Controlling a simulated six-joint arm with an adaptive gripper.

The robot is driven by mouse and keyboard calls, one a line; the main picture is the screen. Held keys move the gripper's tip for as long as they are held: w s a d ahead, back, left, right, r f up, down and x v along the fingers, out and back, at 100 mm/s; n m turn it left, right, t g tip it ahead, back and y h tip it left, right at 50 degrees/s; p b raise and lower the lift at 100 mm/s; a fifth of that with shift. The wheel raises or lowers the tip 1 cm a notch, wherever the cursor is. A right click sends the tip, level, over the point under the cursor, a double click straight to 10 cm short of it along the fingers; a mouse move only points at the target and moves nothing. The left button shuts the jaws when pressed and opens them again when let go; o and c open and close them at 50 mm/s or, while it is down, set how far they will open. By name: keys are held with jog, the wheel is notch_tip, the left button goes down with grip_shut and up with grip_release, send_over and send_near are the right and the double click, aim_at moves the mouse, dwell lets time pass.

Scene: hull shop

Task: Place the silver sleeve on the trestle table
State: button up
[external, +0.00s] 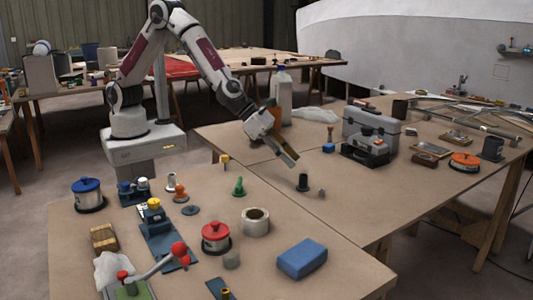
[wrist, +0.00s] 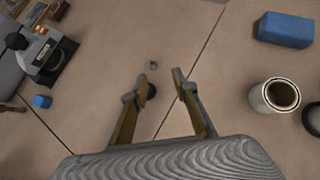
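A small grey piece (external: 321,192), possibly the silver sleeve, sits on the brown table top (external: 350,215) beside a short dark cylinder (external: 303,182). Both are just beyond the seam between the two tables. In the wrist view the grey piece (wrist: 153,65) lies just past my fingertips, and the dark cylinder (wrist: 151,91) is partly hidden by the left finger. Another grey cylinder (external: 232,259) stands on the near table; I cannot tell which is the sleeve. My gripper (external: 291,160) is open and empty above the tables, its fingers (wrist: 160,77) apart.
On the near table are a blue block (external: 302,259), a white ring roll (external: 255,221), a red-lidded pot (external: 215,237) and several small parts. A grey toolbox (external: 371,128), a black-and-grey device (external: 368,150) and a small blue block (external: 328,148) stand on the far table.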

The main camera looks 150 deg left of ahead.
jog(key=s+d+r+m+t+h, duration=0.2)
jog(key=d+r+m+h, duration=0.2)
jog(key=d+r+m, duration=1.35)
jog(key=s+d+r+m+h, duration=0.35)
jog(key=s+d+m, duration=0.65)
jog(key=d, duration=0.4)
jog(key=s+d+f+m+g+y, duration=0.1)
jog(key=s+d+m+g, duration=0.2)
jog(key=s+m, duration=1.3)
jog(key=s+d, duration=0.1)
jog(key=s, duration=0.9)
jog(key=shift+d+f, duration=0.2)
